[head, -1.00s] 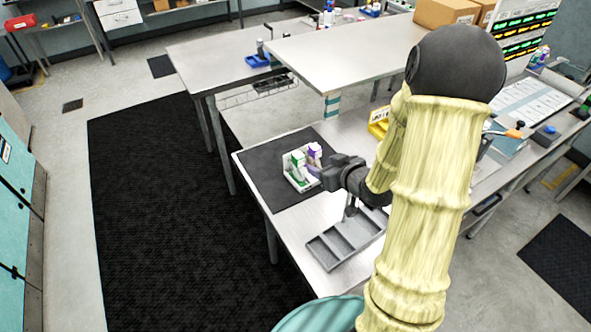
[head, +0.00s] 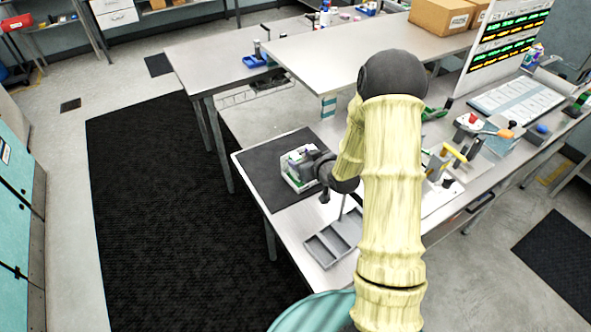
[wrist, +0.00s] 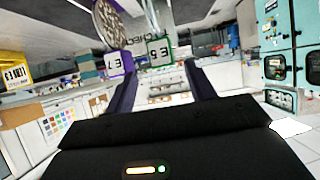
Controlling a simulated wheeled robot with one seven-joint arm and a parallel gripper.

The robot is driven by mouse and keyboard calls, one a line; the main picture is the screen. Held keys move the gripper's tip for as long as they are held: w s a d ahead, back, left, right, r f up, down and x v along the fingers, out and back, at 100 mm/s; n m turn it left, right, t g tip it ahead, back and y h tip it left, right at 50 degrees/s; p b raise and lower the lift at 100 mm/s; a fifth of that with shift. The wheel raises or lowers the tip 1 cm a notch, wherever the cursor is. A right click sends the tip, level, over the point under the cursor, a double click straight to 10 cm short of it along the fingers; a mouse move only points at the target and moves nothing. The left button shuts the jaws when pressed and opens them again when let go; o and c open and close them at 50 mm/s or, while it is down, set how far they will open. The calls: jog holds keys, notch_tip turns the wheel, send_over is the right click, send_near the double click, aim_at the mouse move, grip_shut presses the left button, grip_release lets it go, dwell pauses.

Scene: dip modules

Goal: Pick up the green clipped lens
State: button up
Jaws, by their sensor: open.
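In the head view my gripper (head: 316,166) is over the right side of a small white holder (head: 291,179) on a dark mat (head: 262,165). It hides most of the holder's contents; a little green shows.
A grey divided tray (head: 325,247) lies at the table's front edge, close to my arm. A raised shelf (head: 340,55) stands behind the mat. Tools and a yellow-handled device (head: 447,155) are to the right. The mat left of the holder is clear.

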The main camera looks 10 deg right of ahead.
aim_at(297, 158)
jog(key=shift+w+a+f, duration=0.25)
jog(key=shift+w+f, duration=0.1)
jog(key=shift+w, duration=0.25)
jog(key=shift+w+a+f+p, duration=0.15)
jog(key=shift+w+a+p, duration=0.1)
jog(key=shift+w+p, duration=0.3)
jog(key=p+x, duration=0.2)
jog(key=x, duration=0.1)
jog(key=shift+a, duration=0.1)
jog(key=shift+w+a+f, duration=0.15)
jog(key=shift+w+f, duration=0.15)
grip_shut()
